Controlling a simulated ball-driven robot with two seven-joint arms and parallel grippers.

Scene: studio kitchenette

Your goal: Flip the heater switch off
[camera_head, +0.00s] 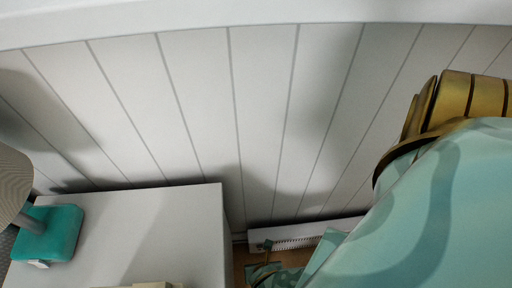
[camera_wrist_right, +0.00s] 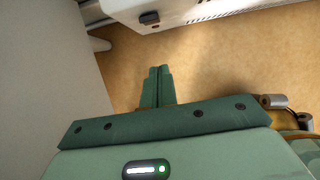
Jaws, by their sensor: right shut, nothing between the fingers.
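The white heater (camera_head: 300,235) is low against the panelled wall in the head view, with a dark slotted grille, partly hidden by my right arm. In the right wrist view the heater (camera_wrist_right: 200,12) is at the top, and a small dark switch (camera_wrist_right: 149,18) sits on its face near its left end. I cannot tell the switch's setting. My right gripper (camera_wrist_right: 158,72) is shut and empty, its fingers together over the floor, below the switch in the picture and apart from it. In the head view my right gripper (camera_head: 264,262) shows only partly beside the heater. My left gripper is not in view.
A white cabinet (camera_head: 150,225) stands left of the heater, with a teal-based lamp (camera_head: 50,232) on it. The cabinet's side borders the left of the right wrist view. A light pipe (camera_wrist_right: 98,43) is by the heater's left end. Tan floor (camera_wrist_right: 220,65) is clear around the fingers.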

